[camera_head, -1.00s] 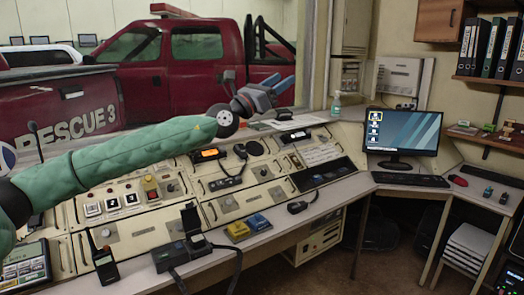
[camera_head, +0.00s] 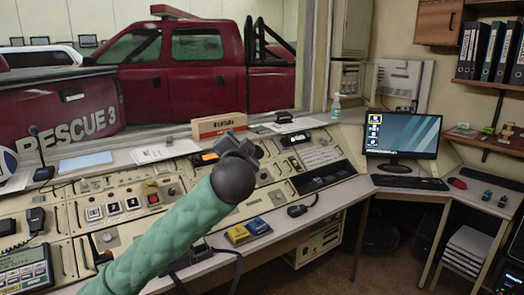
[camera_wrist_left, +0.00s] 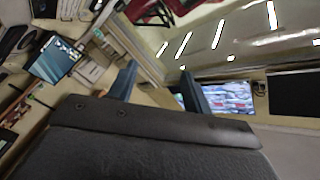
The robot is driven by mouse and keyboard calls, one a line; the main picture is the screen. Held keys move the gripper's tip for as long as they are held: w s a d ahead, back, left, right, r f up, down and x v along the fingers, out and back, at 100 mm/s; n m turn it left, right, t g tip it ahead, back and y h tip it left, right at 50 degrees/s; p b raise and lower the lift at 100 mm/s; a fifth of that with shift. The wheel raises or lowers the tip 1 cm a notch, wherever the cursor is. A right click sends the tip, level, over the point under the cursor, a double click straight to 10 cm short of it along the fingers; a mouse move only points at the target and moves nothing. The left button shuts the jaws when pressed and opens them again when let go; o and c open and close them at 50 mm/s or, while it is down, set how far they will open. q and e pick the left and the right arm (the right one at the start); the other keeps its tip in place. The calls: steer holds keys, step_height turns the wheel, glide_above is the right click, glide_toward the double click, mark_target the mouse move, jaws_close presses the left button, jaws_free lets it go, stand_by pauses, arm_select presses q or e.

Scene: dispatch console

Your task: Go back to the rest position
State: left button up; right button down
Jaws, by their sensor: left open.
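My left arm comes in from the lower left in the head view, in a green sleeve. My left gripper (camera_head: 240,146) is seen nearly end-on above the middle of the dispatch console (camera_head: 228,206), partly hidden by its own wrist. In the left wrist view the left gripper (camera_wrist_left: 158,84) shows two blue-grey fingers standing apart with nothing between them, so it is open and empty. My right gripper is in neither view.
A brown box (camera_head: 218,126) stands on the console's back ledge behind the gripper. A monitor (camera_head: 402,134) and keyboard (camera_head: 410,182) stand to the right. A red truck (camera_head: 190,75) is beyond the window.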

arm_select(q)
steer(key=s+a+f+n+g+h+p, duration=0.1)
steer(key=s+a+f+n+g, duration=0.15)
steer(key=s+f, duration=0.7)
steer(key=s+a+f+n+g+h+p, duration=0.15)
steer(key=s+f+g, duration=0.3)
steer(key=f, duration=0.95)
steer(key=s+a+f+n+g, duration=0.1)
steer(key=s+a+f+g, duration=0.2)
steer(key=s+f, duration=0.65)
steer(key=s+f+n+g+p, duration=0.2)
steer(key=s+f+g, duration=0.4)
steer(key=s+f, duration=1.5)
steer(key=shift+s+a+f, duration=0.2)
steer(key=shift+s+a, duration=0.25)
steer(key=shift+s, duration=0.35)
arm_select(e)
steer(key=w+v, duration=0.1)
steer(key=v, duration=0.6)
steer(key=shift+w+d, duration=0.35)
